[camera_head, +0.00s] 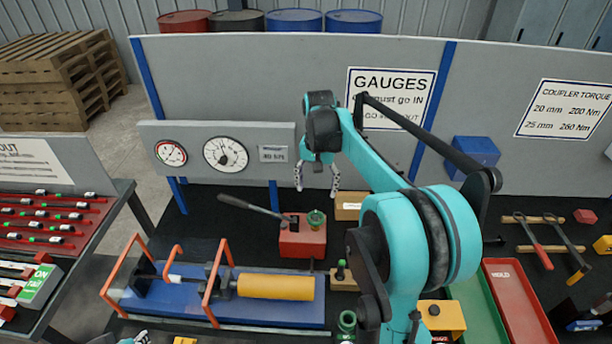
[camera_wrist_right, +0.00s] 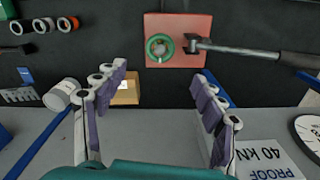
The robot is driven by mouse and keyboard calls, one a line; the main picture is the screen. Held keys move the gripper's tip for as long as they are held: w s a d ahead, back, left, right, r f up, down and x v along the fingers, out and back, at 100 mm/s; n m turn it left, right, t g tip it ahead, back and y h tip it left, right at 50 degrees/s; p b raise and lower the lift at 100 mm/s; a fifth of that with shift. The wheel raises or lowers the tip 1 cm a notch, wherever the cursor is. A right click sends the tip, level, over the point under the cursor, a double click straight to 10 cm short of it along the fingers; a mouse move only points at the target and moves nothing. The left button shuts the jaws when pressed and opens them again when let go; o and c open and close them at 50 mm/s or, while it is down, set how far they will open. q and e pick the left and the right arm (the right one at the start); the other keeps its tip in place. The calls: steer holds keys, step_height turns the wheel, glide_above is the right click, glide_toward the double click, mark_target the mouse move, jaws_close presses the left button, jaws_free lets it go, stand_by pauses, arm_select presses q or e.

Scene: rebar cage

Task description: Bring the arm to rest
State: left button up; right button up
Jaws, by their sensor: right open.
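My right arm reaches up and away from the lower right in the head view. My right gripper (camera_head: 317,180) hangs from its end, pointing down, in front of the grey back panel. In the right wrist view my right gripper (camera_wrist_right: 160,85) has its two purple-padded fingers wide apart with nothing between them. A red pump block (camera_head: 303,238) with a lever handle and a green ring lies beyond the fingertips; the red block also shows in the wrist view (camera_wrist_right: 178,28). Of my left arm only a small teal and white bit shows at the bottom edge; its jaws cannot be made out.
A gauge board (camera_head: 215,152) with two dials stands left of my right gripper. A blue press bed (camera_head: 225,312) with orange frames and a yellow cylinder (camera_head: 275,287) lies front left. A cardboard-coloured box (camera_head: 349,206) sits near the gripper. A red tray (camera_head: 518,300) is at right.

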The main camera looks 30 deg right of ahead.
steer(key=s+a+f+n+t+b, duration=0.2)
steer(key=s+a+f, duration=0.1)
steer(key=s+a, duration=0.2)
steer(key=s+a+f+n+t+b, duration=0.2)
steer(key=s+a+f+n+b, duration=0.1)
steer(key=s, duration=0.4)
steer(key=s+a+f+n+t+b, duration=0.2)
steer(key=s+a+f+n, duration=0.1)
steer(key=s+a, duration=0.3)
steer(key=shift+a+f+t+b, duration=0.35)
steer(key=shift+a+f, duration=0.3)
steer(key=shift+a, duration=0.3)
steer(key=shift+s+a+f+n+t, duration=0.2)
steer(key=shift+s+f+n+t, duration=0.1)
steer(key=shift+f+n, duration=0.1)
stand_by(0.5)
